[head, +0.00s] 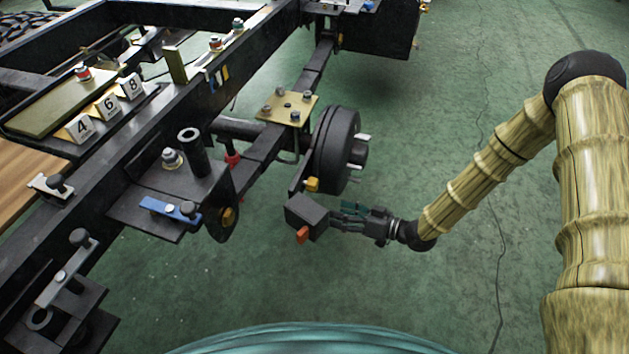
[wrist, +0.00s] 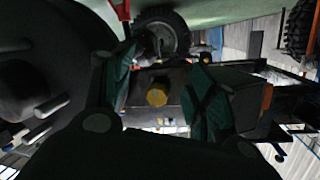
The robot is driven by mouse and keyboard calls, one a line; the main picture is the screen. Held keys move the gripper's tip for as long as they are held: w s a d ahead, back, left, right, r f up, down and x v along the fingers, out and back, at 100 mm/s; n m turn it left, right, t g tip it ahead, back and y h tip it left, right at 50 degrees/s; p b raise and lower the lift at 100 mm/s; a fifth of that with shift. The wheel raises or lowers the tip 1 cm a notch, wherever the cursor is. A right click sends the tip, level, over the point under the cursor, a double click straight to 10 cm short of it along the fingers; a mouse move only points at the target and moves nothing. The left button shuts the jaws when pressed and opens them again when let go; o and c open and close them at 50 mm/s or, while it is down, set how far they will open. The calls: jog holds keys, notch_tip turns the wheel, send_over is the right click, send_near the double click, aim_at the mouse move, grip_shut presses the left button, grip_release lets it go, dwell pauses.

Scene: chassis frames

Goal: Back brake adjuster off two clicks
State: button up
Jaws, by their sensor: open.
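The black brake drum (head: 336,150) stands at the end of the axle in the head view. A small yellow hex adjuster (head: 312,184) sits low at its inner side. In the wrist view the yellow hex head (wrist: 157,95) shows between my two green-padded fingers, on a dark plate. My gripper (head: 348,211) is open below the drum, fingers pointing left, close to the adjuster. I see a gap between each finger and the hex head. I cannot tell how deep the fingers reach around it.
A dark block (head: 306,213) with an orange tab is just left of my fingertips. The chassis rail and a bracket with a blue lever (head: 168,208) lie further left. Number blocks (head: 105,106) 4, 6 and 8 sit on the frame. Green floor below and right is clear.

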aim_at(317, 186)
notch_tip(317, 186, up, 6)
jog(key=w+d+n+g+y, duration=0.1)
jog(key=w+d+n+y, duration=0.1)
jog(key=w+n+y, duration=0.15)
jog(key=shift+h, duration=0.25)
jog(key=x, duration=0.3)
jog(key=b+x, duration=0.1)
jog(key=x, duration=0.3)
jog(key=s+b+x, duration=0.1)
jog(key=x, duration=0.2)
jog(key=shift+w+a+f, duration=0.1)
jog(key=shift+a+f, duration=0.05)
jog(key=shift+a, duration=0.35)
jog(key=c, duration=1)
